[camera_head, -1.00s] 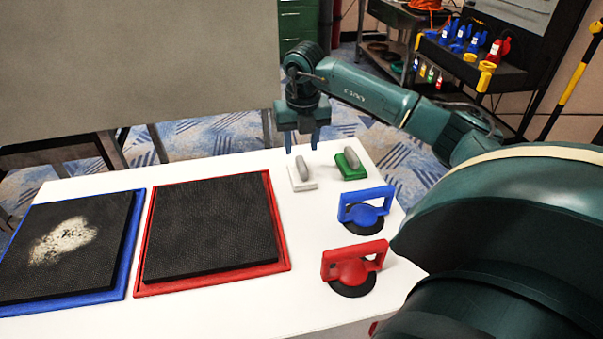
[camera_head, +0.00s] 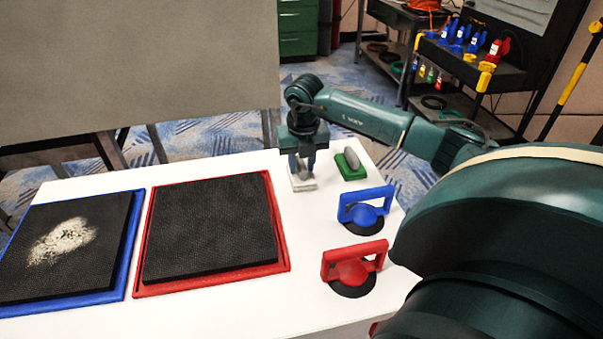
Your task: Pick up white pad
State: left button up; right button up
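The white pad (camera_head: 303,184) lies on the white table (camera_head: 215,311) near its back edge, left of the green pad. It has a grey handle on top, now mostly hidden by my gripper. My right gripper (camera_head: 303,170) points down over the white pad, with its fingers around the handle area. The fingers look apart, one on each side of the handle; I cannot tell whether they touch it. The pad rests on the table. My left gripper is not in view.
A green pad (camera_head: 345,174) stands close to the right of the gripper. A blue suction cup (camera_head: 364,205) and a red one (camera_head: 354,268) are nearer. Black panels in a red frame (camera_head: 283,256) and a blue frame (camera_head: 118,281) fill the left. A grey board (camera_head: 130,70) stands behind.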

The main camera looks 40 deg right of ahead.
aim_at(302, 163)
grip_shut()
jog(key=shift+r, duration=0.2)
notch_tip(302, 163, up, 10)
jog(key=shift+p, duration=0.3)
jog(key=shift+f, duration=0.15)
jog(key=shift+c, duration=1.9)
grip_release()
grip_shut()
